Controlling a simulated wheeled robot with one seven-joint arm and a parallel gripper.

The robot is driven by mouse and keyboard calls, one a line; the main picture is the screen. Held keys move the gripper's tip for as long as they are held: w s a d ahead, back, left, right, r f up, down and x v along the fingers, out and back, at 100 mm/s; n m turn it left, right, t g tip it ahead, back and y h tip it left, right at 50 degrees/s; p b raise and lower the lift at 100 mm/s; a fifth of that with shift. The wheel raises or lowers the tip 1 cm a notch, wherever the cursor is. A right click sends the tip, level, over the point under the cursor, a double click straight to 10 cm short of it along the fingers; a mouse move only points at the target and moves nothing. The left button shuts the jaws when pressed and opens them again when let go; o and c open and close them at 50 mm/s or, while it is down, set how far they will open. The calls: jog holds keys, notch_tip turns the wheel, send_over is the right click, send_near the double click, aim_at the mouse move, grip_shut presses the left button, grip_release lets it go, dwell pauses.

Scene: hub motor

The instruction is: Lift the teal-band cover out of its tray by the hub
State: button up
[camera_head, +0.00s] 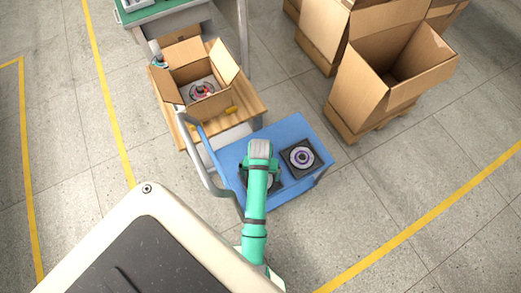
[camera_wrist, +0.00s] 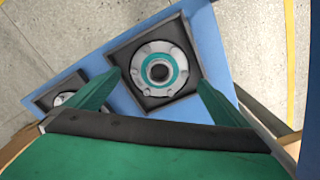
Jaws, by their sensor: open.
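The teal-band cover (camera_wrist: 176,52), a pale grey disc with a teal ring around a dark-centred hub (camera_wrist: 159,72), lies in a square dark tray (camera_wrist: 126,50) in the wrist view. My gripper (camera_wrist: 159,80) is open and empty, with one green finger on each side of the cover in the picture; I cannot tell the height gap. In the head view my arm hides most of this cover, and only part of its dark tray (camera_head: 291,183) shows. My gripper's fingers are hidden there beneath the wrist.
A second tray with a purple-ringed disc (camera_head: 302,157) sits beside it on the blue cart (camera_head: 285,128). A wooden table (camera_head: 245,107) with an open cardboard box (camera_head: 183,55) stands behind, near the cart's grey handle (camera_head: 197,168). Larger cartons (camera_head: 375,85) stand at the right.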

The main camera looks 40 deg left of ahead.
jog(key=shift+f, duration=1.9)
jog(key=c, duration=1)
jog(key=shift+r, duration=0.1)
